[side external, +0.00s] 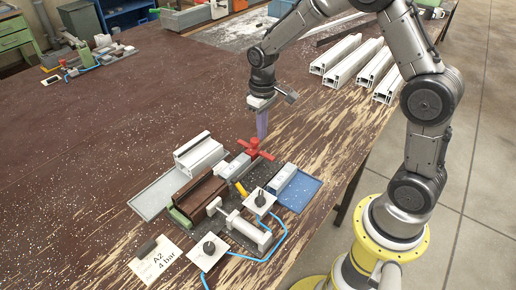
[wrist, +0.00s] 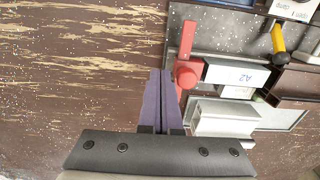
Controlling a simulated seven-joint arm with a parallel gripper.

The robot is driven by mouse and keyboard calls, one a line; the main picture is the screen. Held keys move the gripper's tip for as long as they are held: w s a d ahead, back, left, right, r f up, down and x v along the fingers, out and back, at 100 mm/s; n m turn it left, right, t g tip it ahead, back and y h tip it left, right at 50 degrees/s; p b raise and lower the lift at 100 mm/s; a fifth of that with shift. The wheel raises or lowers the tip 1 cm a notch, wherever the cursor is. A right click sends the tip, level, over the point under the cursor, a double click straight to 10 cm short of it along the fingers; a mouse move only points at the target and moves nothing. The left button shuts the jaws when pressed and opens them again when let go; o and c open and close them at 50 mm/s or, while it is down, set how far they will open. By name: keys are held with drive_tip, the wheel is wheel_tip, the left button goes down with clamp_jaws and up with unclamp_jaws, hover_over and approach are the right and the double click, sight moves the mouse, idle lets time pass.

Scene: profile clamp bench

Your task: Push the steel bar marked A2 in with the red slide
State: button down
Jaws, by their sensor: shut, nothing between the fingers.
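The red slide (side external: 254,150), with crossed arms and a round knob, is at the far end of the clamp fixture; it also shows in the wrist view (wrist: 186,76). Beside it lies the grey steel bar (wrist: 236,73), its A2 label upside down in the wrist view; it is small in the side view (side external: 236,166). My gripper (side external: 262,137) points down with its purple fingers together and empty. In the wrist view the fingertips (wrist: 160,72) are just left of the red knob. I cannot tell whether they touch it.
A blue tray (side external: 307,192), yellow handle (side external: 240,188), black-knobbed plates and a blue hose (side external: 262,259) crowd the near side. White profiles (side external: 352,60) lie behind. The bench left of the fixture is clear.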

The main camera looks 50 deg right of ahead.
drive_tip(key=shift+a, duration=0.1)
drive_tip(key=shift+a, duration=6.55)
drive_tip(key=shift+w+d+r, duration=0.1)
drive_tip(key=shift+r, duration=1.1)
drive_tip(key=shift+d+r, duration=0.2)
drive_tip(key=shift+r, duration=0.55)
drive_tip(key=shift+d+r, duration=0.2)
drive_tip(key=shift+r, duration=0.6)
drive_tip(key=shift+d+r, duration=0.2)
drive_tip(key=shift+r, duration=0.55)
